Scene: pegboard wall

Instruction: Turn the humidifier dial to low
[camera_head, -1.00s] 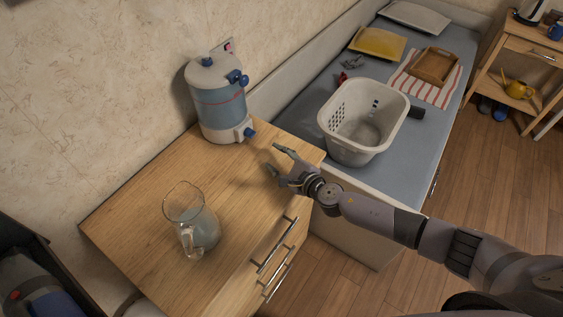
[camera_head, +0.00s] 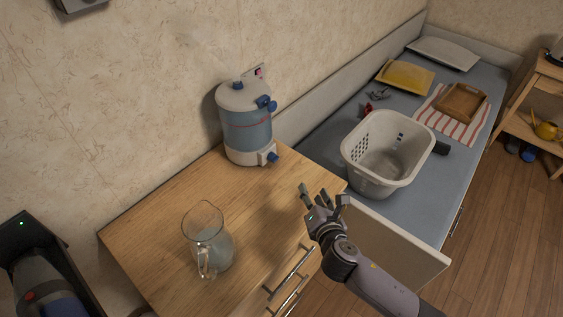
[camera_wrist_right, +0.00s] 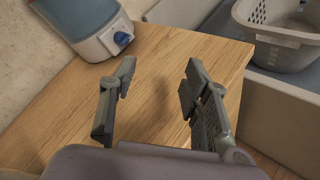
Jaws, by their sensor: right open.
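The humidifier (camera_head: 247,128) is a white and blue tank standing upright on the wooden cabinet (camera_head: 165,205) against the wall. A blue dial (camera_head: 272,157) sits low on its white base, and it also shows in the right wrist view (camera_wrist_right: 123,39). I cannot read the dial's setting. Faint mist shows above the tank. My right gripper (camera_head: 322,196) is open and empty over the cabinet's right front edge, in front of the dial and apart from it. Its two fingers (camera_wrist_right: 157,85) stand wide apart in the right wrist view. My left gripper is out of view.
A glass jug (camera_head: 207,240) stands on the cabinet's front left part. A white laundry basket (camera_head: 385,155) is on the bed (camera_head: 330,150) to the right. The cabinet top between jug and humidifier is clear.

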